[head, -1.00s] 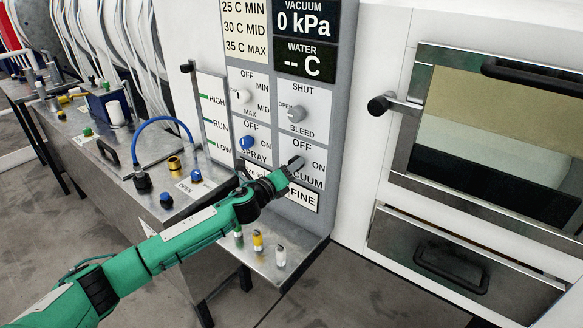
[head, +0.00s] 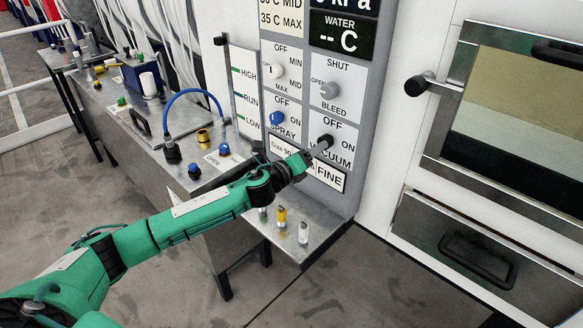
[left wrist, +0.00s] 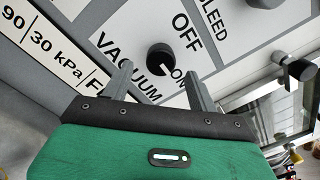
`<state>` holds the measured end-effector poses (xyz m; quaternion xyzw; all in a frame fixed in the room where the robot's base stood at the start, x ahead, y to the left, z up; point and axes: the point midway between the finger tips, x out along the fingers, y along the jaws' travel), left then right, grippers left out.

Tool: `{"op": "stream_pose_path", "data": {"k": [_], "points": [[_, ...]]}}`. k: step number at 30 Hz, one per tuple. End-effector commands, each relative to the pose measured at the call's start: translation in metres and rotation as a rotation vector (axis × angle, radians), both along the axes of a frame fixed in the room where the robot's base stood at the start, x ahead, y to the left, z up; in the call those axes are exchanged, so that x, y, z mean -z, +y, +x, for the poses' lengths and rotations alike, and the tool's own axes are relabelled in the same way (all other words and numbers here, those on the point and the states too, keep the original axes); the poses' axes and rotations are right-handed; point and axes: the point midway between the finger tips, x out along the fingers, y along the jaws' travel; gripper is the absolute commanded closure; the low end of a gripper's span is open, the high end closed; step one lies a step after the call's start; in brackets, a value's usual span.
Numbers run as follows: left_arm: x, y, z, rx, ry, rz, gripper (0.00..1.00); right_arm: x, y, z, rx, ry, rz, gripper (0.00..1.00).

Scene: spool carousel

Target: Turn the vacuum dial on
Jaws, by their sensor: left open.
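The vacuum dial (head: 326,140) is a black knob on the grey control panel, between the labels OFF, ON and VACUUM. In the left wrist view the dial (left wrist: 160,57) shows a short white mark on its side toward the ON label. My left gripper (head: 314,150) reaches up to the dial from the lower left. In the left wrist view my left gripper (left wrist: 156,80) is open, with one grey finger on each side of the dial's lower part. I cannot tell whether the fingers touch it. My right gripper is out of view.
A blue spray knob (head: 277,119) and a grey bleed knob (head: 329,91) sit close by on the panel. Small vials (head: 282,217) stand on the metal ledge below. A handled oven-like door (head: 450,130) is to the right.

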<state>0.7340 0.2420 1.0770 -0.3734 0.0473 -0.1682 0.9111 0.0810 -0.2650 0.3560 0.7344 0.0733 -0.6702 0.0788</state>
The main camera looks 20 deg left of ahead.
Motion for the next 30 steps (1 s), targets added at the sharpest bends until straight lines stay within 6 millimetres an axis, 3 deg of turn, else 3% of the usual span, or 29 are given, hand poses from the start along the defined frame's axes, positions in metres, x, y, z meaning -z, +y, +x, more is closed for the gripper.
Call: {"op": "stream_pose_path", "data": {"k": [6, 12, 18, 30], "points": [[0.006, 0.017, -0.046, 0.001, 0.002, 0.004, 0.41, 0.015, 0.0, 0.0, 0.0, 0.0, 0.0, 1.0], [0.007, 0.028, -0.077, 0.001, 0.003, 0.003, 0.41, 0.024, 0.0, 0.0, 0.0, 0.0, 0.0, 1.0], [0.005, 0.033, -0.09, 0.0, 0.001, 0.001, 0.41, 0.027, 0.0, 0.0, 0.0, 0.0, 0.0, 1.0], [0.004, 0.033, -0.092, 0.001, 0.0, 0.001, 0.41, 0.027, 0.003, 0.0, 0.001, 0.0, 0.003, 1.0]]}}
